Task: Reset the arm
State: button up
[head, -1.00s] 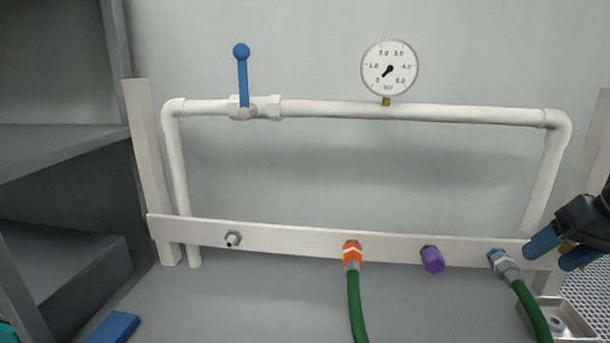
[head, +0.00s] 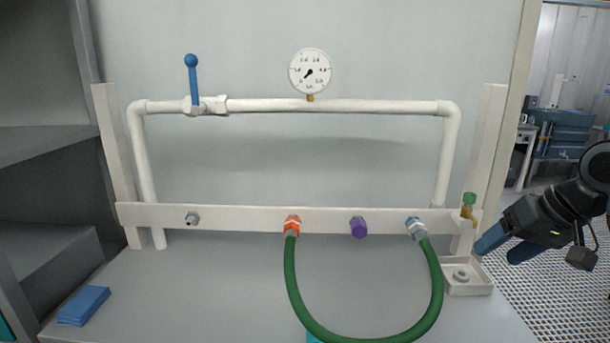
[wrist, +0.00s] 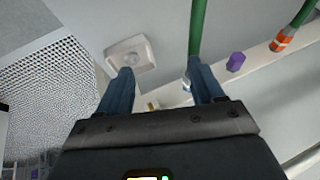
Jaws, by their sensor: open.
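My gripper (head: 500,246) is at the right of the head view, beside the right end of the white manifold bar (head: 255,217). Its two blue fingers are apart with nothing between them. In the wrist view the open fingers (wrist: 165,88) point toward the bench, with a small square tray (wrist: 131,54) and the green hose (wrist: 197,25) beyond them. The green hose (head: 437,290) loops from an orange fitting (head: 292,226) to a fitting with a blue collar (head: 415,227) on the bar. A purple cap (head: 359,227) sits between them.
A blue-handled valve (head: 192,80) and a round gauge (head: 310,71) are on the white pipe. A brass valve with a green knob (head: 468,207) is close to my gripper, above a small tray (head: 468,287). A blue cloth (head: 84,305) lies at left. Perforated floor (head: 515,290) is at right.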

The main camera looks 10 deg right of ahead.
jog(key=a+f+t, duration=0.2)
jog(key=a+f, duration=0.2)
jog(key=a, duration=0.3)
jog(key=a+f+m+t+y, duration=0.1)
jog(key=a+f+t, duration=0.1)
jog(key=a, duration=0.5)
jog(key=a+f+m+t, duration=0.1)
jog(key=a+f+t, duration=0.1)
jog(key=a+f, duration=0.3)
jog(key=shift+s+a+f+y, duration=0.1)
jog(key=shift+a+f+y, duration=0.05)
jog(key=shift+a, duration=0.45)
jog(key=shift+s+a+f+y, duration=0.1)
jog(key=shift+a+f+y, duration=0.05)
jog(key=shift+a, duration=0.45)
jog(key=s+a+f+t+h, duration=0.1)
jog(key=s+a+f+h, duration=0.15)
jog(key=s, duration=0.85)
jog(key=s+a+f+t+h, duration=0.1)
jog(key=s+a+f, duration=0.25)
jog(key=s, duration=0.65)
jog(key=s+d+r+n, duration=0.2)
jog(key=s+r+n, duration=0.1)
jog(key=s, duration=0.5)
jog(key=s+d+r+n+t, duration=0.1)
jog(key=s+r, duration=0.3)
jog(key=s, duration=0.4)
jog(key=shift+s+d+r+n, duration=0.15)
jog(key=shift+s+d+n, duration=0.25)
jog(key=shift+n, duration=0.5)
